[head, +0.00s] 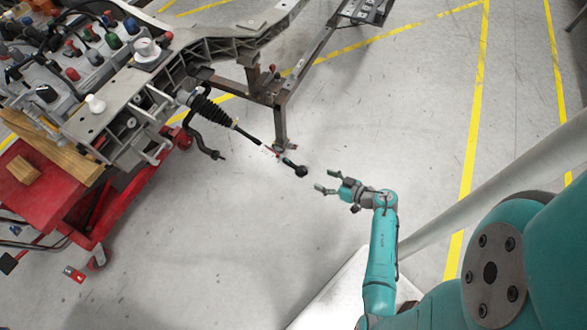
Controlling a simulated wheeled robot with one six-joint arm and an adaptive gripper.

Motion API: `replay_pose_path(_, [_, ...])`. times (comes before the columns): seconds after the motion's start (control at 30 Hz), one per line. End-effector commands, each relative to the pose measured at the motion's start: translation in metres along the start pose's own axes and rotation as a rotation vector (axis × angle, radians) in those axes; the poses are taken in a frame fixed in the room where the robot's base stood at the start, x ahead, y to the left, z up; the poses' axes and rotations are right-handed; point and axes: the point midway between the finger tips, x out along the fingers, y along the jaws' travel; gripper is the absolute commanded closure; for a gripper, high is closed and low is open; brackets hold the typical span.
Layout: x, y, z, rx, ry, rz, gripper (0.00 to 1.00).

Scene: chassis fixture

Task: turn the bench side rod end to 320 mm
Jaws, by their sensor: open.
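The rod end (301,171) is a dark ball-shaped end at the lower right tip of a thin tie rod (249,137). The rod sticks out from a black ribbed boot (210,112) on the chassis fixture. A greenish piece (289,162) and a small red and white mark sit on the rod just before the end. My gripper (322,182) is open and empty. Its fingers point left, a little to the right of the rod end and apart from it in the picture. I cannot read any length on the rod.
The grey chassis frame (95,122) carries many coloured parts at the upper left, above a red cart (45,200). A brown metal stand (281,125) stands behind the rod. A dark bent bar (205,148) hangs below the boot. The floor around my gripper is clear.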

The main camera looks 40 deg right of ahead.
Motion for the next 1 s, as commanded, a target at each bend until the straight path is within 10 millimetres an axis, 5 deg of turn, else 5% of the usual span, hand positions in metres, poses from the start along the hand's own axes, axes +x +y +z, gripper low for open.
replay_pose_path(0.7, [0.092,-0.001,0.0,-0.002,-0.002,-0.004,0.3])
replay_pose_path(1.0, [0.107,0.0,0.0,0.0,-0.001,0.0,0.3])
